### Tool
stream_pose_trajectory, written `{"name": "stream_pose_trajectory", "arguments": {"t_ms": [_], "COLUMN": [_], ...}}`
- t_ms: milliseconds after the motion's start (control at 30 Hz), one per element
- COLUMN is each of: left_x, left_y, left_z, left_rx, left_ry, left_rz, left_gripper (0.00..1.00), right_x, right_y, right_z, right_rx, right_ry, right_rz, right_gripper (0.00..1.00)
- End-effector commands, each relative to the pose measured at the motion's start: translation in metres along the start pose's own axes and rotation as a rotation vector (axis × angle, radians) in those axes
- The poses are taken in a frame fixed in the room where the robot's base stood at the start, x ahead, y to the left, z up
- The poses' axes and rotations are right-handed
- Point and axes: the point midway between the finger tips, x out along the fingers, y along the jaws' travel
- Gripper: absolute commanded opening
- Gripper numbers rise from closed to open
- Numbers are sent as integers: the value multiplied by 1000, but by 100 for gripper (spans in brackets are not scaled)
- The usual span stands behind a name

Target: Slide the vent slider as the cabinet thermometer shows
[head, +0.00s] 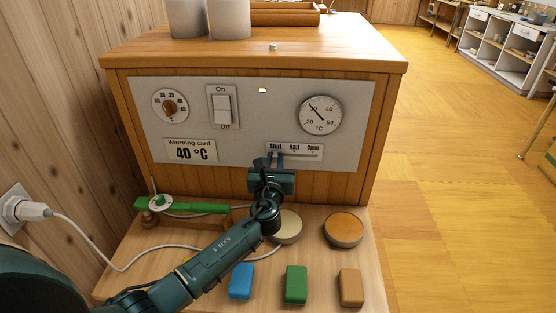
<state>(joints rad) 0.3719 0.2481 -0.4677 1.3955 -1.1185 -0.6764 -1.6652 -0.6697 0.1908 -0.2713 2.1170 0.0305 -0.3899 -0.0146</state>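The cabinet thermometer (320,115) is a round white dial in °C on the cabinet's grey panel. Its needle points up and left, near the 30 mark. The vent slider's pale track (304,154) is low on the panel, under the labels Shut, Half and Open. My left gripper (275,160) is at the track's left end, by Shut, with its two fingertips a little apart in front of it. No slider knob shows along the bare track towards Half and Open; the fingers may hide it. I cannot tell whether they grip it. My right gripper is not in view.
The panel also has a knob dial (170,106), an On/Off switch (223,108), a lit lamp (262,90) and a warming card reading 40 °C (191,150). Below are a green tool (205,208), two round jars or lids and blue, green and brown blocks (296,285).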

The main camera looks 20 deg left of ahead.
Motion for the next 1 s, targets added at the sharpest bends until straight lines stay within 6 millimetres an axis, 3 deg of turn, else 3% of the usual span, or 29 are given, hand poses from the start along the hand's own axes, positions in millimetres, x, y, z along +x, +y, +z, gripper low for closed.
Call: {"name": "stream_pose_trajectory", "arguments": {"t_ms": [233,567,767,1000], "left_x": [1,-2,-31,-86], "left_y": [4,2,2,2], "left_z": [-1,-1,-1,-2], "left_rx": [4,2,1,2], "left_ry": [2,1,3,4], "left_rz": [10,5,4,5], "left_gripper": [35,35,35,35], "right_x": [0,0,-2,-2], "right_y": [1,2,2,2], "right_z": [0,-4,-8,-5], "right_rx": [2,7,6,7], "right_ry": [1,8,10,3], "right_rz": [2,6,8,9], "right_gripper": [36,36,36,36]}}
